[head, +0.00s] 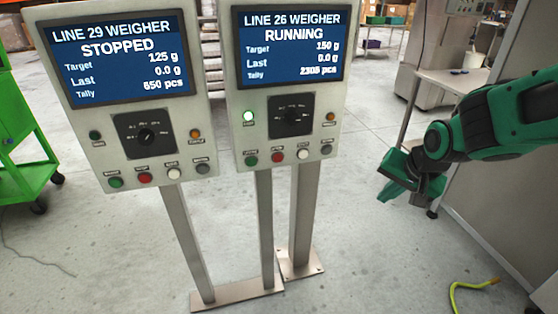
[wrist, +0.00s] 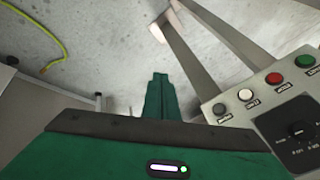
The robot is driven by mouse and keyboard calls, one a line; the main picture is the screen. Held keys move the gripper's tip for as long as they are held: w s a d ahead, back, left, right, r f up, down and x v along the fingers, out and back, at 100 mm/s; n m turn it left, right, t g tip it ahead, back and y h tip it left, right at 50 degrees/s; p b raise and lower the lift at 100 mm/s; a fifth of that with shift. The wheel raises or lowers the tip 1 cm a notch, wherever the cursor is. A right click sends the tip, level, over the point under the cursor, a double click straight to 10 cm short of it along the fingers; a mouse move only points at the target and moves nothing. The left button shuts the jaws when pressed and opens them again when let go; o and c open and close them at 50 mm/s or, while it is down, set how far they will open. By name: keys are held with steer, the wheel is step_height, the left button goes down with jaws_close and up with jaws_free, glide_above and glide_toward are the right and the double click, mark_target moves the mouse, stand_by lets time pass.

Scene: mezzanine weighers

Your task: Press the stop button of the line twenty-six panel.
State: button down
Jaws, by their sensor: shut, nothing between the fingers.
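The line 26 weigher panel (head: 240,125) stands right of centre in the head view, its screen reading RUNNING with a lit green lamp (head: 248,116). Along its lower edge sit green, red, white and grey buttons. The red button (head: 277,156), second from left, looks like the stop button; its label is too small to read. In the wrist view a panel appears upside down at the right, with its red button (wrist: 273,78) in sight. My gripper (head: 388,192) is right of the panel and apart from it. Its green fingers (wrist: 157,95) are shut and empty.
A similar line 29 weigher panel (head: 150,122), reading STOPPED, stands close on the left. Metal posts and base plates hold both panels. A green cart (head: 22,140) is at far left. A yellow hose (head: 470,286) lies on the floor at lower right. A grey cabinet (head: 500,190) stands behind my arm.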

mark_target(278, 158)
steer(key=w+a+f+t+y, duration=0.1)
steer(key=w+a+y, duration=0.1)
steer(key=a, duration=0.9)
steer(key=w+a+m+t+y, duration=0.1)
steer(key=w+a+y, duration=0.2)
steer(key=a, duration=0.9)
steer(key=shift+w+f, duration=0.4)
steer(key=shift+w, duration=0.35)
steer(key=shift+a, duration=0.1)
steer(key=shift+w+a, duration=0.4)
steer(key=shift+w, duration=1)
steer(key=shift+w+a, duration=0.35)
steer(key=shift+w, duration=1.1)
steer(key=shift+w+a, duration=0.4)
steer(key=shift+w, duration=1)
steer(key=shift+w+a, duration=0.25)
steer(key=shift+w, duration=0.45)
steer(key=shift+s, duration=0.1)
steer(key=shift+s+d, duration=0.25)
steer(key=shift+s, duration=0.45)
